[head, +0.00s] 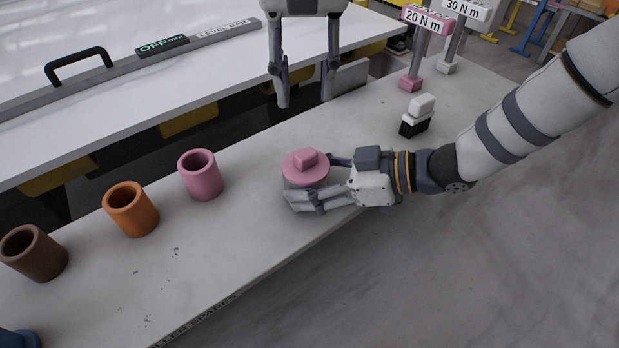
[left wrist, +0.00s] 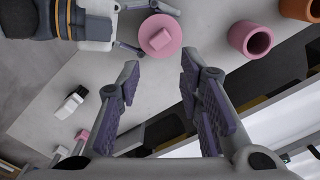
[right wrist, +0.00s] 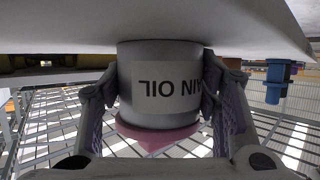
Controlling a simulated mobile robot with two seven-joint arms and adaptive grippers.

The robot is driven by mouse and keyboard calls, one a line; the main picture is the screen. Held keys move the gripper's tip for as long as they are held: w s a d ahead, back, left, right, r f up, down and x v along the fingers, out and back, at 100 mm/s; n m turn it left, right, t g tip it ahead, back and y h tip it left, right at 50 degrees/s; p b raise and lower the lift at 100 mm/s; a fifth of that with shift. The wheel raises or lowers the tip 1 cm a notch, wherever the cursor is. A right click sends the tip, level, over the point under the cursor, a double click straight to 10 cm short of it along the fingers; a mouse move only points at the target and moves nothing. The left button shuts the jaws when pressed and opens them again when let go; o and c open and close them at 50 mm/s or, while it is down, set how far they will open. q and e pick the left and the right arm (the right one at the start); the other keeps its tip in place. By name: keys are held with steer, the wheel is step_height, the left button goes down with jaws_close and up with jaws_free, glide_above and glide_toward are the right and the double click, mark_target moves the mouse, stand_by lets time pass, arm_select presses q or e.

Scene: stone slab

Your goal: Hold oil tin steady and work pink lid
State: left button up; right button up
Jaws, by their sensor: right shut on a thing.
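The oil tin (right wrist: 160,85) is a grey cylinder with a white label; the right wrist view shows it upside down between my right gripper's fingers. Its pink lid (head: 306,167) is a round disc with a square knob, sitting on top of the tin. The lid also shows in the left wrist view (left wrist: 160,37). My right gripper (head: 318,184) is shut on the tin's side, low over the slab. My left gripper (head: 305,101) hangs above and behind the tin, pointing down, open and empty. In the left wrist view its fingers (left wrist: 159,82) stand apart, short of the lid.
Pink (head: 201,175), orange (head: 131,209) and brown (head: 34,253) cups stand to the left on the slab (head: 235,240). A black-and-white brush-like item (head: 416,116) and torque-labelled posts (head: 411,82) stand at the right. A white table with a level bar (head: 190,43) lies behind.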

mark_target(299, 157)
arm_select(q)
steer(key=shift+o, duration=0.3)
steer(key=shift+o, duration=0.7)
steer(key=f+m, duration=0.3)
steer(key=f, duration=0.1)
steer(key=f+m, duration=0.3)
steer(key=f, duration=0.1)
steer(key=a+f+m, duration=0.1)
steer(key=f+m, duration=0.3)
steer(key=shift+s, duration=0.4)
steer(key=c, duration=0.9)
steer(key=shift+r, duration=0.1)
jaws_close()
